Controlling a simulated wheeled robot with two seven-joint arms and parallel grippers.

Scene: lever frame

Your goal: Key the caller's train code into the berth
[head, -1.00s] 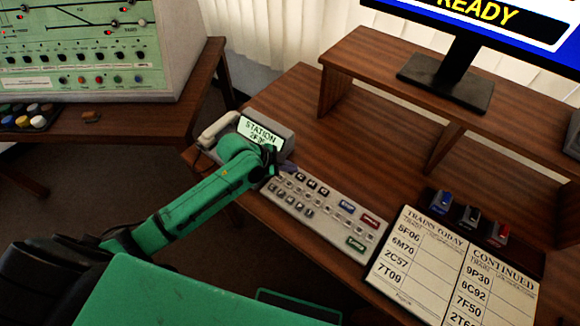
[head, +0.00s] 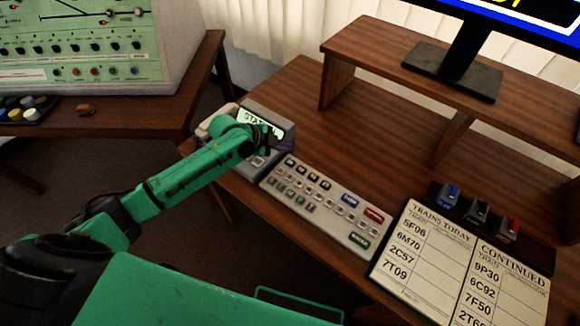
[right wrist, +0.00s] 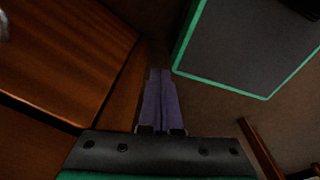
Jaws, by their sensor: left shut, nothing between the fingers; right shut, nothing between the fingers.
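A white keypad (head: 320,207) with several dark keys and a few blue, red and green keys lies on the desk. Behind its left end stands a grey phone unit (head: 275,114) with a lit screen (head: 254,121); only part of the word "STATION" shows, and the code under it is hidden by my arm. My left gripper (head: 286,146) is shut and empty, just above the phone unit's right side, beyond the keypad's far left corner. A board (head: 432,262) headed "TRAINS TODAY" lists codes such as 5F06 and 6M70. My right gripper (right wrist: 160,98) is shut and empty in the right wrist view.
A monitor (head: 455,75) stands on a wooden shelf (head: 375,70) at the back. Blue, black and red stamps (head: 478,212) stand behind the board. A green signal panel (head: 85,50) is on another table at left. Bare desk (head: 355,160) lies between keypad and shelf.

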